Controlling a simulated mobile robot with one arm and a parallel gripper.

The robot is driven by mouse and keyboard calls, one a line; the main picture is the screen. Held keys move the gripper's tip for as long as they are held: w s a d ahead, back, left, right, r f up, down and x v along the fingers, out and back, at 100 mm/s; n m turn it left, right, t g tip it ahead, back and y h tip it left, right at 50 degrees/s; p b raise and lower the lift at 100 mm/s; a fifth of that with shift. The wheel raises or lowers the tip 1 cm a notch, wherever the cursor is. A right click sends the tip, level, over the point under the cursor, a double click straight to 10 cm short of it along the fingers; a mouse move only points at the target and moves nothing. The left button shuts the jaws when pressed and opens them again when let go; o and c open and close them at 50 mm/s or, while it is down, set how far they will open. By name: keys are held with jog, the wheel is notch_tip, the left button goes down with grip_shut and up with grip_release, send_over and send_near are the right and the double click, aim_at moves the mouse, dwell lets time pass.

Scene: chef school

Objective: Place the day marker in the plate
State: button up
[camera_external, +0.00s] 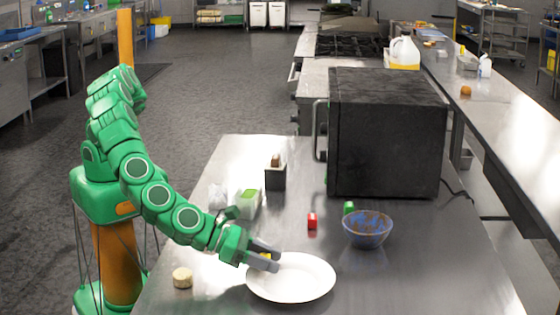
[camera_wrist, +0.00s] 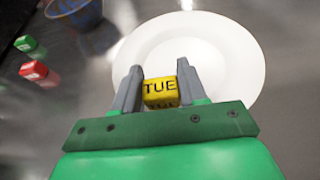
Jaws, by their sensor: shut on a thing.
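My gripper (camera_wrist: 158,88) is shut on the day marker (camera_wrist: 160,91), a small yellow block with "TUE" on it in black. In the external view my gripper (camera_external: 264,262) is at the left rim of the white plate (camera_external: 312,283), and only a bit of the yellow marker (camera_external: 265,256) shows between the fingers. In the wrist view the plate (camera_wrist: 225,45) lies just beyond the fingertips, and the marker overlaps its near part in the picture. I cannot tell how high the marker is above the plate. The plate looks empty.
A red block (camera_external: 312,221) and a green block (camera_external: 349,207) lie behind the plate, near a blue bowl (camera_external: 367,230). A black oven (camera_external: 385,135) stands farther back. A round beige item (camera_external: 182,278) is at the front left. The table right of the plate is clear.

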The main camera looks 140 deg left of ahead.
jog(key=o, duration=1)
jog(key=shift+r, duration=0.1)
jog(key=shift+r, duration=0.3)
jog(key=shift+s+d+r, duration=0.15)
jog(key=shift+d+r, duration=0.05)
jog(key=shift+r, duration=0.1)
jog(key=v, duration=1.1)
jog(key=shift+s+d+r, duration=0.1)
jog(key=shift+s+d, duration=0.05)
jog(key=shift+s, duration=0.05)
